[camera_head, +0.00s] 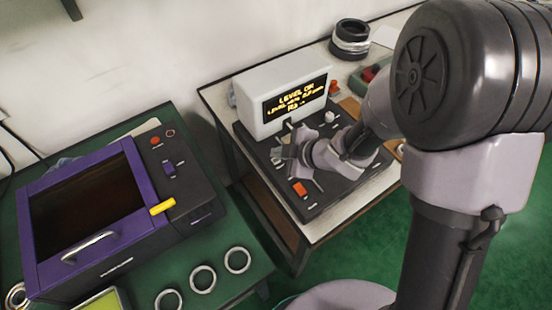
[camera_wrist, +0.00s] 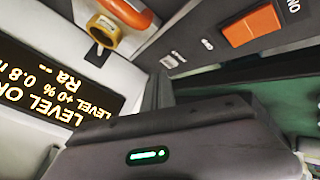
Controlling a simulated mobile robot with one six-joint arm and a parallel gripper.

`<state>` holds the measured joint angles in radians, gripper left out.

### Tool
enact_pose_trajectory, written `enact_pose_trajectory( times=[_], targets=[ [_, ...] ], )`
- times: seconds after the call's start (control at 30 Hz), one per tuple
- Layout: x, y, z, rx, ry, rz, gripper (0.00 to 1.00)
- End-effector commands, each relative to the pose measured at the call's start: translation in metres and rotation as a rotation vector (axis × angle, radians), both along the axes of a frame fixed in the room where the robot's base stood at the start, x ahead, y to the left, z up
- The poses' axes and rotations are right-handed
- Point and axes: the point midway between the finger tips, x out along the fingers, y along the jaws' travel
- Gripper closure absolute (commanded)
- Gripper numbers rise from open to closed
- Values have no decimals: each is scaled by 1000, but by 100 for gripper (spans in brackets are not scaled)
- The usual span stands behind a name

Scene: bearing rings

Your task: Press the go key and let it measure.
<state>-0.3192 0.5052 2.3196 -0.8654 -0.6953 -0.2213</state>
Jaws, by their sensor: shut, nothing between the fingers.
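The measuring unit (camera_head: 262,118) has a dark base and a pale display housing. Its lit display (camera_head: 294,98) reads "LEVEL OK", with an Ra line that shows dashes in the wrist view (camera_wrist: 45,85). My gripper (camera_head: 291,150) is shut and empty, low over the base in front of the display. Its shut fingers also show in the wrist view (camera_wrist: 158,92). An orange switch (camera_head: 299,188) sits on the base near the front; it also shows in the wrist view (camera_wrist: 252,26), beside "ON". I cannot make out the go key; my gripper hides part of the panel. Contact cannot be told.
A purple-framed box (camera_head: 134,170) with a dark window stands on the green table at left. Several metal rings (camera_head: 203,279) lie in front of it. Stacked dark rings (camera_head: 350,39) stand behind the measuring unit. A gap separates the two tables.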

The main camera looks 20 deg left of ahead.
Motion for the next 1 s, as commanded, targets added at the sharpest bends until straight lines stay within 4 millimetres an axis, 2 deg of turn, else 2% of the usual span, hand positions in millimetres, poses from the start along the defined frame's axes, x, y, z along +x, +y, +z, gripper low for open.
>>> enact_pose_trajectory(
  times=[0.2,1.0],
  targets=[
    [0,0,-9,0,0,0,100],
    [0,0,-14,0,0,0,100]
  ],
)
